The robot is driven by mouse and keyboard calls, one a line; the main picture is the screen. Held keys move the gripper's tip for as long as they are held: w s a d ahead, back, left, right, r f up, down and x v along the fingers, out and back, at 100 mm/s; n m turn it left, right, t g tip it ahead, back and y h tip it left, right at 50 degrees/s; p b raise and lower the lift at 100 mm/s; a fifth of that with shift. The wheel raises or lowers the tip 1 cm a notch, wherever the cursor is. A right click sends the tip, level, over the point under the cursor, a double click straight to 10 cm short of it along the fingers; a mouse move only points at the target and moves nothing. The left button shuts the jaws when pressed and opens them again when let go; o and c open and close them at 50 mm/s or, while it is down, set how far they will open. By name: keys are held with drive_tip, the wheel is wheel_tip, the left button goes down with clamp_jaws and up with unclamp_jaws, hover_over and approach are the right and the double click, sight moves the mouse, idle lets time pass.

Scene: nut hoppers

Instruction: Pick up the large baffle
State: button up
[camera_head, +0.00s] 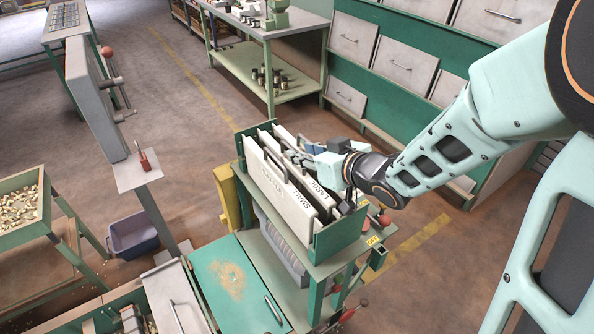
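A green rack (340,234) on a stand holds several upright pale baffles side by side. The front baffle (268,187) has a dark handle at its top edge and seems marked SMALL at its right end. Behind it is the large baffle (322,196), marked LARGE, standing in the rack and partly covered by the front baffle and my gripper. My gripper (305,161) is at the top of the rack, over the baffles' upper edges, reaching in from the right. Its fingers are small and partly hidden, so I cannot tell whether they grip or touch a baffle.
A teal lid (232,284) with crumbs on it lies in front of the rack. A bin of nuts (20,210) stands at left, a purple tub (133,237) beside it. A green workbench (262,65) and cabinets (405,65) stand behind. Open floor lies between.

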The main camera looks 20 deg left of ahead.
sight(292, 148)
drive_tip(key=shift+x, duration=2.75)
drive_tip(key=shift+s, duration=0.1)
clamp_jaws()
